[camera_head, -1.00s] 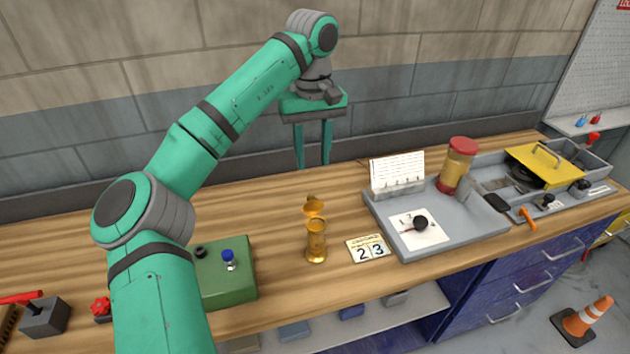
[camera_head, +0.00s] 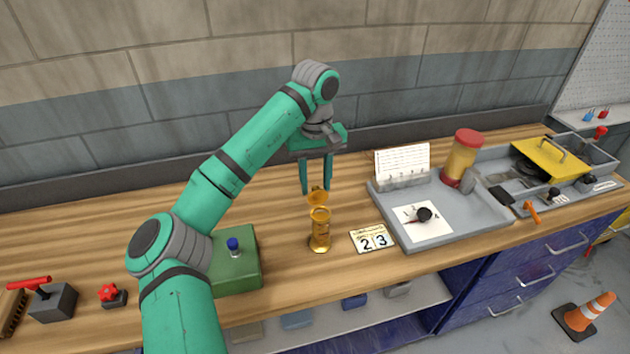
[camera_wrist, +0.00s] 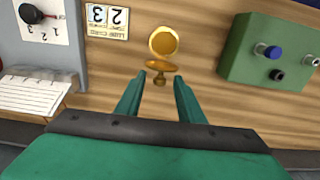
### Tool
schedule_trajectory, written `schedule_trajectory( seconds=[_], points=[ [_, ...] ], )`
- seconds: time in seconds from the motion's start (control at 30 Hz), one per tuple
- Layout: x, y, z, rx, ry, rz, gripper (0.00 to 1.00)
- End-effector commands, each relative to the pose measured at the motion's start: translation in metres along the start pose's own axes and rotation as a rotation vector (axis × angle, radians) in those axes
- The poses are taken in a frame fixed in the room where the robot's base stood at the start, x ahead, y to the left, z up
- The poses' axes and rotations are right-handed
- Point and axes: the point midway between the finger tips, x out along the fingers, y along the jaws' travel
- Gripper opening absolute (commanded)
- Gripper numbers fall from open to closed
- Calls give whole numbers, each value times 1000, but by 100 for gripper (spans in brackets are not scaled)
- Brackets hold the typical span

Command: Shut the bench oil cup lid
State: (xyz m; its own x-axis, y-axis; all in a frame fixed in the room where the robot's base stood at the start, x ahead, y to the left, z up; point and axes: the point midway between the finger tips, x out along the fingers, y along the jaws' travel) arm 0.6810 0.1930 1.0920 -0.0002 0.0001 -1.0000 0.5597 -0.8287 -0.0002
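The bench oil cup (camera_head: 319,236) is a small brass cup standing upright on the wooden bench. Its lid (camera_head: 318,196) is raised on the far side of the cup, so the cup stands open. In the wrist view the round cup (camera_wrist: 163,41) shows with the lid (camera_wrist: 161,66) tilted up at its near side. My gripper (camera_head: 316,190) points down just behind the lid. In the wrist view its two fingers (camera_wrist: 158,80) are apart with a gap between them, and the lid shows just beyond their tips. Whether a finger touches the lid cannot be told.
A green box with a blue knob (camera_head: 236,262) stands left of the cup. A number card (camera_head: 373,239) lies to its right, then a grey tray (camera_head: 457,226) with a dial and a red-lidded jar (camera_head: 463,158). The wall is behind. Bare bench lies around the cup.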

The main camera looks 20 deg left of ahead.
Motion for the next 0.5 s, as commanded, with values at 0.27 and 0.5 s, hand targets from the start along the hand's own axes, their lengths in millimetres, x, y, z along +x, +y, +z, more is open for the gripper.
schedule_trajectory(
  seconds=[0.27,0.5],
  points=[
    [0,0,0,0,0,0,1],
    [0,0,0,0,6,0,0]
  ],
)
